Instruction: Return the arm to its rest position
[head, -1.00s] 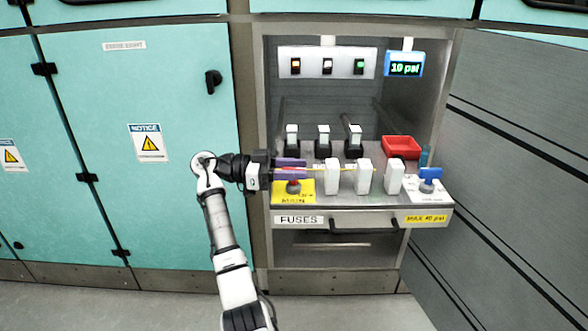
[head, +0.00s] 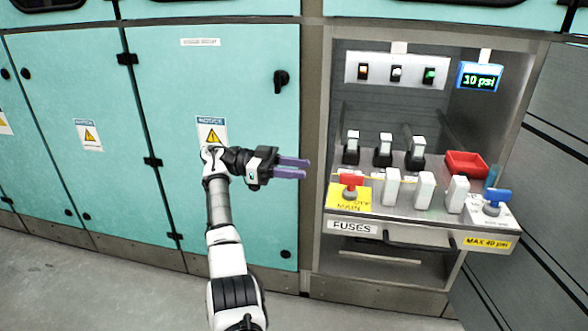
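My gripper (head: 293,168) is in the middle of the head view, with its two purple fingers pointing right. The fingers are a little apart with nothing visible between them. It is in front of the teal cabinet door (head: 220,90), to the left of the open fuse bay. My white and black arm reaches up to it from the bottom of the view.
The floor at left is clear.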

